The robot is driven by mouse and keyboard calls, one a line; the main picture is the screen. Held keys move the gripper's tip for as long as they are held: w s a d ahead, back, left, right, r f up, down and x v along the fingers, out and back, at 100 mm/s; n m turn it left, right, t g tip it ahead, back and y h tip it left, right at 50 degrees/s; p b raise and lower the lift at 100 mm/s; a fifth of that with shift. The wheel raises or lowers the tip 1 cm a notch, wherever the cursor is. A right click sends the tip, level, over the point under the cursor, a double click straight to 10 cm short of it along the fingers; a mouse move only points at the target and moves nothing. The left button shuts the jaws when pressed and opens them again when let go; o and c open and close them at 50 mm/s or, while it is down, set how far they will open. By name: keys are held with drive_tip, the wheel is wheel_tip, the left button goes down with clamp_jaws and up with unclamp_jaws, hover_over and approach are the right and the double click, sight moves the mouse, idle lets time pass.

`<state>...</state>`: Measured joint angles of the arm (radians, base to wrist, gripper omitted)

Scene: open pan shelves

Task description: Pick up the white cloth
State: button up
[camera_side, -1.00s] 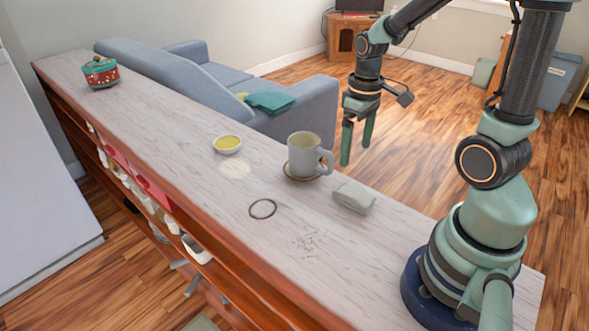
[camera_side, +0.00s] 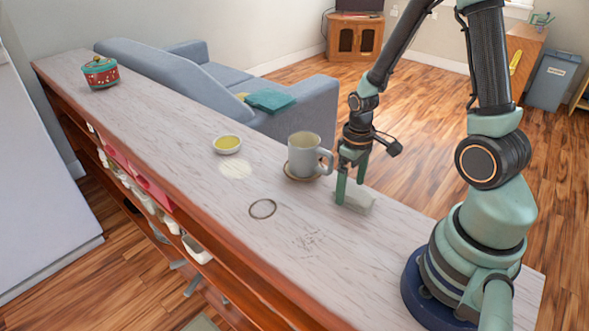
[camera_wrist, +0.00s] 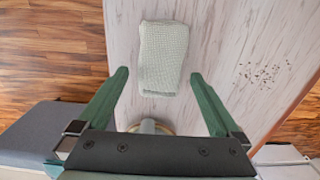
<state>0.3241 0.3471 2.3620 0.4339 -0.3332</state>
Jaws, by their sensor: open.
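The white cloth (camera_side: 358,201) lies folded on the wooden counter top, right of the mug, partly hidden behind my gripper's fingers in the side view. In the wrist view the cloth (camera_wrist: 163,58) is a pale, textured rectangle, ahead of and between the finger lines. My gripper (camera_side: 351,188) is open and points down at the cloth. The side view does not make clear whether the fingertips touch the cloth or the counter.
A grey mug (camera_side: 303,155) stands on a coaster close left of my gripper. A red-and-teal pot (camera_side: 100,73) stands far left.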

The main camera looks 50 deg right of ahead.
sight(350, 189)
drive_tip(key=shift+f, duration=0.85)
drive_tip(key=c, duration=1.5)
drive_tip(key=shift+o, duration=0.2)
drive_tip(key=shift+r, duration=0.1)
wheel_tip(350, 189, up, 20)
